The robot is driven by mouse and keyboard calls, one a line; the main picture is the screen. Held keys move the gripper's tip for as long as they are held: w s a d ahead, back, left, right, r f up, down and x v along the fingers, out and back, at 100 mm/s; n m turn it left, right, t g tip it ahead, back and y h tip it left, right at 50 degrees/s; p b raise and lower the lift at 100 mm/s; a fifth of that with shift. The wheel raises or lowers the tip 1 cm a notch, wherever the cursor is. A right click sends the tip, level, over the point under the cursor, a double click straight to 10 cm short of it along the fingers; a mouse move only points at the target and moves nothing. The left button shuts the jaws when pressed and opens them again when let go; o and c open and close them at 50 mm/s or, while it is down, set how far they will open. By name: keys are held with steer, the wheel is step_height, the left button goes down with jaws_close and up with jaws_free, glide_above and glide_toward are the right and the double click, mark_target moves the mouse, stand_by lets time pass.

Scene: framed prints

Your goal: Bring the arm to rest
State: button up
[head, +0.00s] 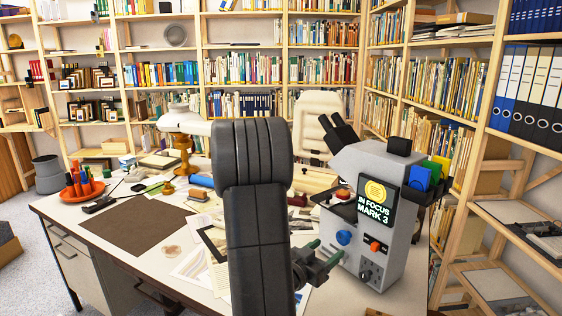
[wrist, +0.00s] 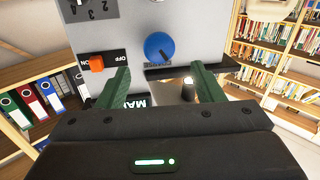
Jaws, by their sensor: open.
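My gripper (head: 326,251) is open at the front left of a grey microscope-like machine (head: 381,240). Its two green fingertips point toward the machine's front, near a blue knob (head: 343,237). In the wrist view my gripper (wrist: 163,82) shows its green fingers spread apart, with nothing visibly held between them. The blue knob (wrist: 159,46) appears upside down beyond the fingers, and an orange switch (wrist: 96,63) stands to its left. I cannot tell whether a fingertip touches the machine. The machine's screen (head: 375,204) reads "IN FOCUS MARK 3". My dark arm hides part of the desk.
The white desk (head: 205,291) holds a brown mat (head: 138,232), an orange pen tray (head: 83,190), a white lamp (head: 184,123) and papers. A pale chair (head: 321,123) stands behind. Bookshelves (head: 243,72) line the back and right. Open floor (head: 35,255) lies at left.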

steer(key=shift+v, duration=1.15)
steer(key=shift+d, duration=0.1)
